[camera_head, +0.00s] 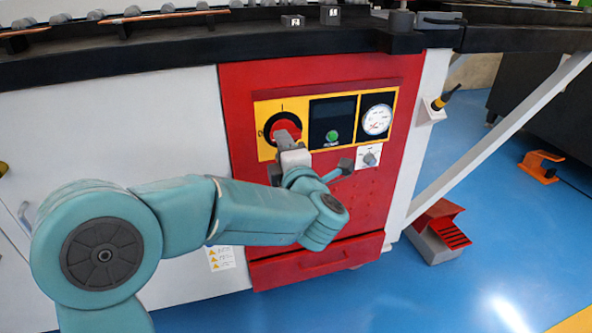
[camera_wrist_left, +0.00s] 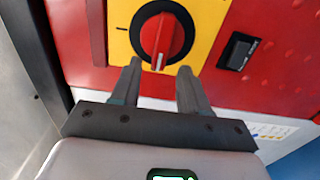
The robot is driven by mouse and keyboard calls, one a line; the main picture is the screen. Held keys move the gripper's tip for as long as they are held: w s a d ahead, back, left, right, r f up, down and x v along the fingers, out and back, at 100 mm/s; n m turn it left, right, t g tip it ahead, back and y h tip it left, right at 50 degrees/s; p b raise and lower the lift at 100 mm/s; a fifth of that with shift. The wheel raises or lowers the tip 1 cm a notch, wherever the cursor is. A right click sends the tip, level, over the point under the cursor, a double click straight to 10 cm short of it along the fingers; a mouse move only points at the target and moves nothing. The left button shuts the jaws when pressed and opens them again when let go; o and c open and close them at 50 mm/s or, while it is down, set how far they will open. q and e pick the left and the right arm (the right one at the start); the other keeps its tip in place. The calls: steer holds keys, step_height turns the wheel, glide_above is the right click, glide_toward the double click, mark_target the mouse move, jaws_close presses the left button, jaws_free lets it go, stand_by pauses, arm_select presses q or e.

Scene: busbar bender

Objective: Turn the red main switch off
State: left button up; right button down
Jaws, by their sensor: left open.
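The red main switch (camera_head: 285,127) is a round red knob with a dark ring on a yellow plate (camera_head: 263,108), on the red front panel of the machine. In the left wrist view the red knob (camera_wrist_left: 162,36) has a raised grip bar with a white mark, and the yellow plate (camera_wrist_left: 203,50) is around it. My left gripper (camera_head: 287,141) is in front of the switch and hides its lower part. In the left wrist view the gripper (camera_wrist_left: 160,77) is open, its two fingertips just below the knob, one to each side, with nothing between them. My right gripper is not in view.
Right of the switch are a dark display with a green button (camera_head: 332,136), a round gauge (camera_head: 377,119) and a small white selector plate (camera_head: 369,156). A black bench edge (camera_head: 200,40) runs above. A red pedal box (camera_head: 440,232) stands on the blue floor at right.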

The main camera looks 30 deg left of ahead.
arm_select(q)
steer(key=p+v, duration=0.2)
steer(key=v, duration=1.1)
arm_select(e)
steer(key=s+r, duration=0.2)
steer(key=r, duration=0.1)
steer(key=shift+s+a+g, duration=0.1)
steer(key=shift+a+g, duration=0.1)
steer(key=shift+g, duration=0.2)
